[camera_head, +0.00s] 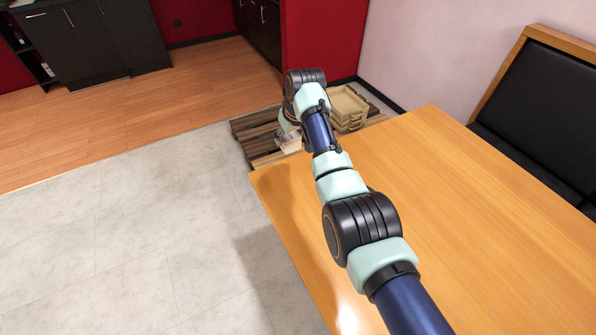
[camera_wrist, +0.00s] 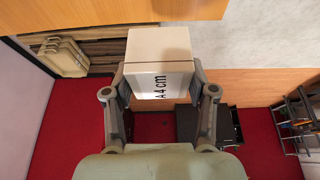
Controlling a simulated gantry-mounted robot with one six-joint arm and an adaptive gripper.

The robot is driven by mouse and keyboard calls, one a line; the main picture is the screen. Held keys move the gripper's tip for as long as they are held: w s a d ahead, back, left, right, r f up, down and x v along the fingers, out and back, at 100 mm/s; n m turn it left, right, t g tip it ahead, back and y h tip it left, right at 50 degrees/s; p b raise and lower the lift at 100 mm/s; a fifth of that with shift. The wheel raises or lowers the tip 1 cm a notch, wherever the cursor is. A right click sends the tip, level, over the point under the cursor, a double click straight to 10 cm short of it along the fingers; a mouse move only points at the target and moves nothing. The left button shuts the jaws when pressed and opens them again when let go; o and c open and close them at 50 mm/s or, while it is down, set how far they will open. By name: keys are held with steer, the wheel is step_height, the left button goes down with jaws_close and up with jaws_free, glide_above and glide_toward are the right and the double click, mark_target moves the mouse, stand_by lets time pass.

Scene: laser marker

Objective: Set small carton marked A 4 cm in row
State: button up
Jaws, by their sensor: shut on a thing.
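The small white carton (camera_wrist: 160,46) shows in the wrist view, with the black marking "A 4 cm" on the face toward the camera. My gripper (camera_wrist: 158,80) is shut on it, with one finger on each side. In the head view, a pale part of the carton (camera_head: 291,143) shows below my wrist, over the slatted wooden pallet (camera_head: 255,146) beyond the table's far end. My arm hides much of the gripper there. I cannot tell whether the carton touches anything below. No row of other cartons can be made out.
Stacked tan trays (camera_head: 348,110) sit on the pallet, right of my wrist; they also show at upper left in the wrist view (camera_wrist: 62,58). The wooden table (camera_head: 480,190) is bare. A black padded bench (camera_head: 545,110) stands at right. Grey floor at left is clear.

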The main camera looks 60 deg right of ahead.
step_height(320, 180, down, 14)
steer(key=b, duration=0.5)
steer(key=shift+f, duration=0.15)
steer(key=o, duration=1.2)
steer(key=shift+r, duration=0.45)
steer(key=p+v, duration=0.6)
steer(key=v, duration=0.5)
steer(key=shift+s+r, duration=0.15)
steer(key=shift+r, duration=0.05)
